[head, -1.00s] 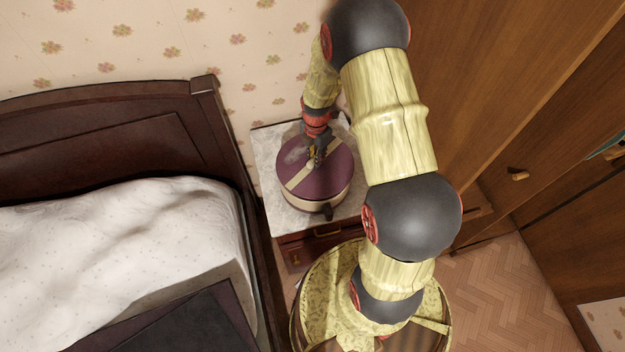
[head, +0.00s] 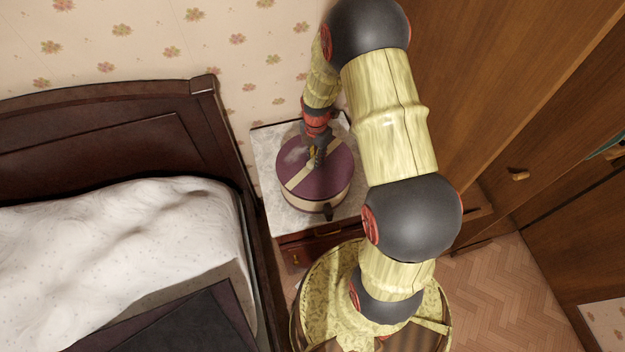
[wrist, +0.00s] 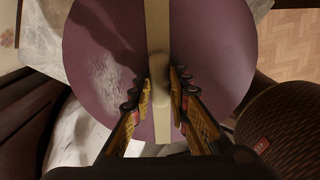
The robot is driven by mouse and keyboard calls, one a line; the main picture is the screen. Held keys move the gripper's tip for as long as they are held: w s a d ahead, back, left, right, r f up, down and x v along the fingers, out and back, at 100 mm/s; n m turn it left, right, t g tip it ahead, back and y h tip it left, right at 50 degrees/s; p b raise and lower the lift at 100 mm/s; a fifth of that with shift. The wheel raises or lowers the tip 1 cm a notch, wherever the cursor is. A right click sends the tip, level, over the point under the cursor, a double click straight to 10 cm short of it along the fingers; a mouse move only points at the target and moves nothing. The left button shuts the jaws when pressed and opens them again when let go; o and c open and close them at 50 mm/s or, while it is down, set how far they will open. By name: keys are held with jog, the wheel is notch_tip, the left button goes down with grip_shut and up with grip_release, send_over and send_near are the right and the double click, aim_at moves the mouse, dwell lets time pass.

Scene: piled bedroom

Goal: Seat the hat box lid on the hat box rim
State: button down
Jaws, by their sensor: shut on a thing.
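The hat box lid (head: 327,184) is a round purple disc with a cream band across it. It lies over the cream-sided hat box (head: 322,203) on the nightstand, and most of the rim is hidden under it. From above I cannot tell whether the lid is fully down. My gripper (head: 315,162) points down at the middle of the lid. In the wrist view my gripper (wrist: 172,90) is shut on a pale knob on the band of the lid (wrist: 100,60).
The marble-topped nightstand (head: 268,160) stands between the dark wooden bed (head: 225,135) and the wooden wardrobe (head: 500,90). The patterned wall (head: 255,60) is close behind. White bedding (head: 120,235) and a dark flat item (head: 185,325) lie on the bed.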

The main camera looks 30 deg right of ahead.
jog(key=shift+f+b, duration=1.25)
jog(key=shift+f, duration=0.15)
dwell(2.1)
dwell(0.4)
jog(key=c, duration=1.8)
grip_release()
jog(key=shift+c, duration=0.2)
jog(key=shift+r+p, duration=0.95)
jog(key=shift+r, duration=0.8)
jog(key=shift+o, duration=1.3)
jog(key=shift+o, duration=1.4)
jog(key=shift+c, duration=0.6)
